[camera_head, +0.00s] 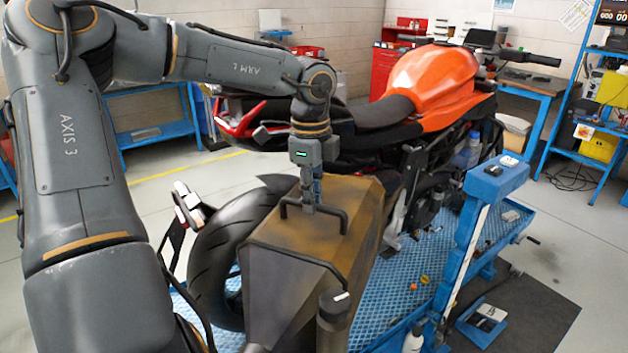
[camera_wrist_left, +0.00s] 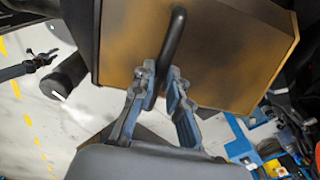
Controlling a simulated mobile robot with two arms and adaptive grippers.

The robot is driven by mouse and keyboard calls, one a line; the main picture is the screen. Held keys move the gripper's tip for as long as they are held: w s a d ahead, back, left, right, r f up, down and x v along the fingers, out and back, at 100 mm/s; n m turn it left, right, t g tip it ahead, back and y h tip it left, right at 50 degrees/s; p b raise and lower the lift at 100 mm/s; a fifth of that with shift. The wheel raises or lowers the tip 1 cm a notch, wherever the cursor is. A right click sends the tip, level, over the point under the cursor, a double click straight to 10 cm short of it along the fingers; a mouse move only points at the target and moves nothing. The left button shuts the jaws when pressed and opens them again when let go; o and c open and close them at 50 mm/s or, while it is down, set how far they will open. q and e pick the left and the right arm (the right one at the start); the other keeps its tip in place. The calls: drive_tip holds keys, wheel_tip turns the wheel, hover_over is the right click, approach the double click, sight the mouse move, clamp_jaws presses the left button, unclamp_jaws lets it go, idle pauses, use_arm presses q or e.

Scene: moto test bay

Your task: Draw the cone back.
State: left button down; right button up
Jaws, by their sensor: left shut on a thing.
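The cone (camera_head: 354,199) is a large tapered housing, brown-gold on top and dark at its sides, beside the rear tyre of the motorcycle. A dark bar handle (camera_head: 336,214) stands on its top. My left gripper (camera_head: 308,207) comes down from above and is shut on this handle. In the left wrist view the two fingers (camera_wrist_left: 161,86) stand on either side of the handle bar (camera_wrist_left: 173,40), with the brown face of the cone (camera_wrist_left: 228,48) behind them. My right gripper is not in view.
The orange motorcycle (camera_head: 432,82) stands on a blue lift (camera_head: 385,300) beyond the cone. Its rear tyre (camera_head: 225,240) is close to the cone's left side. A blue post (camera_head: 474,235) rises at the right. Bare floor (camera_head: 150,175) shows at the left.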

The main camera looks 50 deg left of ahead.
use_arm(q)
drive_tip(key=shift+s+d+f, duration=0.1)
drive_tip(key=shift+s+f, duration=0.05)
drive_tip(key=c, duration=1.5)
unclamp_jaws()
drive_tip(key=shift+o, duration=0.8)
drive_tip(key=shift+s, duration=0.1)
drive_tip(key=shift+s+d+r, duration=0.1)
drive_tip(key=shift+r, duration=0.25)
wheel_tip(320, 180, up, 12)
drive_tip(key=shift+s+d, duration=0.15)
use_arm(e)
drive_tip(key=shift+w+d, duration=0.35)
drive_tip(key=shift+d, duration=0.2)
